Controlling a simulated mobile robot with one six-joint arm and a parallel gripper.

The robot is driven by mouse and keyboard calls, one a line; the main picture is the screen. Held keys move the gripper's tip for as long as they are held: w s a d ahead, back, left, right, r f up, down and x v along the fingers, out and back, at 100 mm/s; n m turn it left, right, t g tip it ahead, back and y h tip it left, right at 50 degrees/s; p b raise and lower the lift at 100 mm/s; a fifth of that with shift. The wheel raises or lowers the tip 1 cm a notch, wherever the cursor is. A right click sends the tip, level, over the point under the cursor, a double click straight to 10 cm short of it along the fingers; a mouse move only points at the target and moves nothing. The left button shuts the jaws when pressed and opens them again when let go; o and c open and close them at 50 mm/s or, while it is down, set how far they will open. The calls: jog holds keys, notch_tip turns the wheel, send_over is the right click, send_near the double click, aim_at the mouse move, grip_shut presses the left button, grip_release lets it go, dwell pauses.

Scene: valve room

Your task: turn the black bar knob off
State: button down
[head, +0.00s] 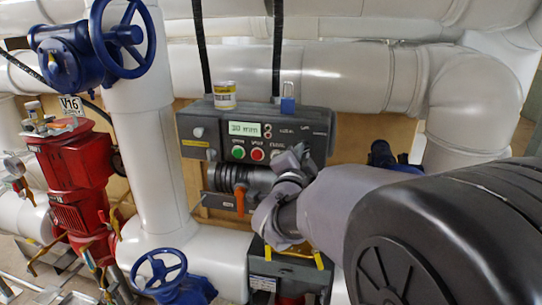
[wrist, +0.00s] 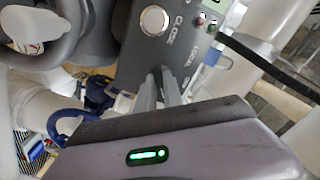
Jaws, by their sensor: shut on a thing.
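My gripper (head: 293,158) is at the lower right of the grey control box (head: 318,122) in the head view. The arm and gripper hide the black bar knob there. In the wrist view my gripper's two grey fingers (wrist: 163,90) are closed at the box's face. They are shut on the black bar knob (wrist: 160,76), of which only a dark sliver shows between them. The knob's exact angle cannot be told.
The box has a lit display (head: 245,129), a green button (head: 238,152) and a red button (head: 257,154). An orange-handled valve (head: 240,199) is below. White pipes surround it.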

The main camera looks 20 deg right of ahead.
jog(key=n+b, duration=0.1)
jog(key=n, duration=0.9)
jog(key=shift+n, duration=0.3)
dwell(0.4)
jog(key=c, duration=1.5)
grip_release()
jog(key=v, duration=1.7)
jog(key=shift+s+a+b, duration=0.15)
jog(key=shift+s+b, duration=0.05)
jog(key=shift+b, duration=0.1)
